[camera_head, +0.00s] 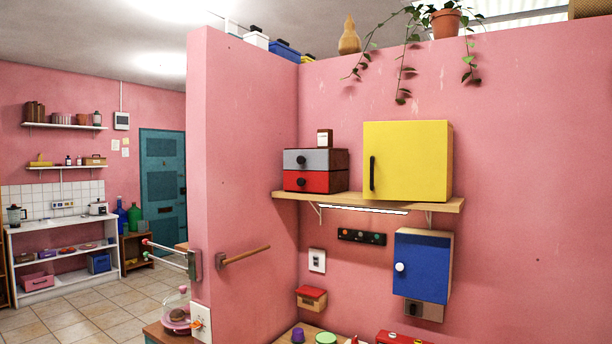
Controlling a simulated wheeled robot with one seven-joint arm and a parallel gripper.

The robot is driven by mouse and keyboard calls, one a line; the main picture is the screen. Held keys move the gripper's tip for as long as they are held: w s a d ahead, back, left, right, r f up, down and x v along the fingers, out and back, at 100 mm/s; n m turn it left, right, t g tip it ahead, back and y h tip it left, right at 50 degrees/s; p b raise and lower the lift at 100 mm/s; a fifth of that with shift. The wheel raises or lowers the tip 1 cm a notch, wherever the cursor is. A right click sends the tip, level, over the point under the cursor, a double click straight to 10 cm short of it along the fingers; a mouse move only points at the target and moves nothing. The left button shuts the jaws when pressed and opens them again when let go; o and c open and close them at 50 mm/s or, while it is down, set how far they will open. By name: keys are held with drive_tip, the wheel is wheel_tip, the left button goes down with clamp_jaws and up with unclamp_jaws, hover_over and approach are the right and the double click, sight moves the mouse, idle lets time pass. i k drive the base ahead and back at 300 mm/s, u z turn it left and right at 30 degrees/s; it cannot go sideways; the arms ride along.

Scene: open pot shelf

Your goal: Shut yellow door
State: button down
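The yellow door (408,160) is the front of a small box-shaped cabinet on a wooden wall shelf, right of centre in the head view. It has a dark upright handle (372,173) near its left edge. A thin strip of the cabinet's side shows along its right edge. The door looks flush or nearly so; I cannot tell whether a narrow gap stands open. My gripper and arm are not in view.
A grey-and-red drawer box (315,170) stands left of the cabinet on the wooden shelf (345,203). Below hangs a blue-door cabinet (421,266) with a white knob. A wooden bar (245,256) juts from the wall. A potted plant (446,22) trails vines above.

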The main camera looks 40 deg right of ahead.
sight(404, 161)
drive_tip(key=u, duration=0.05)
drive_tip(key=i, duration=1.1)
drive_tip(key=z, duration=0.45)
